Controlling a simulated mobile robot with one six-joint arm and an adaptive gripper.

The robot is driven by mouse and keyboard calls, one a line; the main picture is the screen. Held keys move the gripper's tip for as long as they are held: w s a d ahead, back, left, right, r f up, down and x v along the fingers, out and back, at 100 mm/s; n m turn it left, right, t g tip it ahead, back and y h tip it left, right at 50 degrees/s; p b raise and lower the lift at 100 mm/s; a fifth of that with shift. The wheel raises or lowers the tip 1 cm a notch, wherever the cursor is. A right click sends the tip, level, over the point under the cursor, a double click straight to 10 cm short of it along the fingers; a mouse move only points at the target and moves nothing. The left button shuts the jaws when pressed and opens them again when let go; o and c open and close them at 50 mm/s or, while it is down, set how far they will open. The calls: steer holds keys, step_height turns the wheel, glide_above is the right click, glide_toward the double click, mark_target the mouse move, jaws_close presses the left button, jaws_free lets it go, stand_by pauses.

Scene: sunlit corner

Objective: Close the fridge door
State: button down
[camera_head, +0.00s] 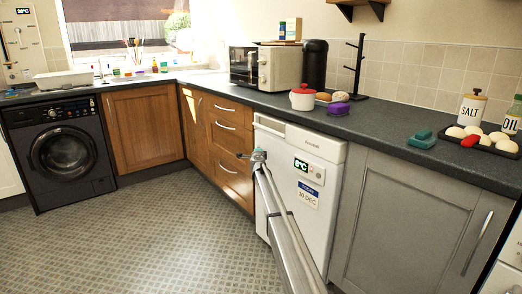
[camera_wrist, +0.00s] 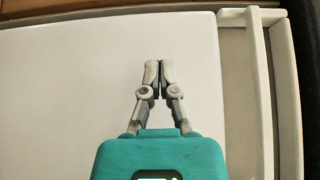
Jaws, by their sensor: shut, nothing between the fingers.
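The white fridge (camera_head: 325,172) stands under the counter, between the wooden drawers and a grey cupboard. Its front carries a temperature display and a date label. The door front stands out a little from the counter line; I cannot tell exactly how far it is open. My gripper (camera_head: 242,155) is at the left edge of the fridge front, with my arm crossing the lower front. In the wrist view my gripper (camera_wrist: 160,68) has its fingertips together, empty, in front of a plain white panel (camera_wrist: 70,85). Contact with the panel cannot be told.
Wooden drawers (camera_head: 231,140) stand left of the fridge and the grey cupboard (camera_head: 415,215) right of it. The patterned floor (camera_head: 150,240) is clear at left.

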steer(key=s+a, duration=0.6)
steer(key=a, duration=0.3)
steer(key=shift+s+a, duration=0.3)
steer(key=shift+a, duration=0.05)
steer(key=s+d+f+n+g+y+p, duration=0.1)
steer(key=s+d+f+n+g+y, duration=0.15)
steer(key=s+n, duration=0.45)
steer(key=s+d+f+n+g+y, duration=0.1)
steer(key=s+n+g+y, duration=0.15)
steer(key=s, duration=0.85)
steer(key=s+d+f+n+g+y+p, duration=0.1)
steer(key=s+d+f+n+g+y, duration=0.15)
steer(key=s+n, duration=0.45)
steer(key=s+d+f+n+g+h+p, duration=0.15)
steer(key=s+d+f+g, duration=0.35)
steer(key=s, duration=0.9)
steer(key=s+d+g+h, duration=0.25)
steer(key=s+d, duration=0.55)
steer(key=s, duration=0.5)
steer(key=s+d+f+g+h+p, duration=0.1)
steer(key=s+d+f+g+h, duration=0.35)
steer(key=s, duration=0.95)
step_height(320, 180, up, 39)
steer(key=d+t+y+p, duration=0.1)
steer(key=p, duration=3.6)
steer(key=shift+d+y, duration=0.25)
steer(key=shift+y, duration=0.05)
steer(key=shift+w+f+t, duration=0.1)
steer(key=shift+f+t, duration=0.05)
steer(key=shift+t, duration=0.1)
